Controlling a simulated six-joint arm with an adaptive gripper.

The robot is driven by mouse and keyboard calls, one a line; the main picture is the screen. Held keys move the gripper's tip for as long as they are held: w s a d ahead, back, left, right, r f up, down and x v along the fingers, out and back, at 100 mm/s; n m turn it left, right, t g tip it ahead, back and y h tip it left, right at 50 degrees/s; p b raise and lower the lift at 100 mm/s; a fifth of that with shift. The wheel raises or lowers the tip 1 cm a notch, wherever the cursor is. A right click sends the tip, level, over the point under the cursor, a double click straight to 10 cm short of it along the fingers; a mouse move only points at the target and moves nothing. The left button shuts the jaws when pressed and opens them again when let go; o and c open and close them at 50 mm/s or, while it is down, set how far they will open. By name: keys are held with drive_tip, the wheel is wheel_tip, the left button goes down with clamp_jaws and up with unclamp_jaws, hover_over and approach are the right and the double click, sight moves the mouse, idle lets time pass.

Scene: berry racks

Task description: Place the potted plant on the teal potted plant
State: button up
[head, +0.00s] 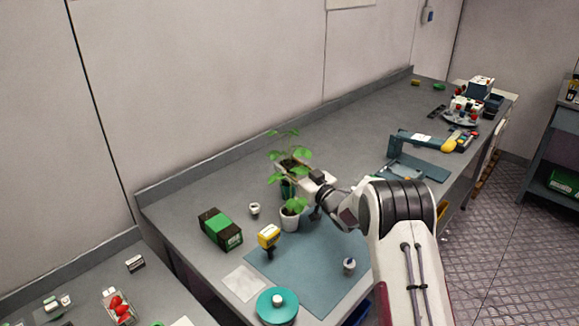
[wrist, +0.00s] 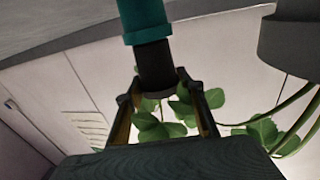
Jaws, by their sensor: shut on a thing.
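My gripper (head: 302,175) is shut around a dark, pot-like piece (wrist: 156,62), with its fingers on either side in the wrist view. Green leaves (wrist: 160,125) of the held potted plant show between the fingers; in the head view they stand above the gripper. The teal pot (wrist: 143,15) lines up directly with the dark piece; the wrist picture is upside down, so the teal is below it. They look touching, but I cannot tell whether the dark piece is seated. The teal pot (head: 288,189) is partly hidden in the head view.
A white-potted plant (head: 290,219) stands close in front of the teal pot. The blue mat (head: 320,265) has clear room.

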idle(0.3)
drive_tip(key=o, duration=1.1)
drive_tip(key=shift+f, duration=0.1)
drive_tip(key=shift+o, duration=0.2)
drive_tip(key=v, duration=1.2)
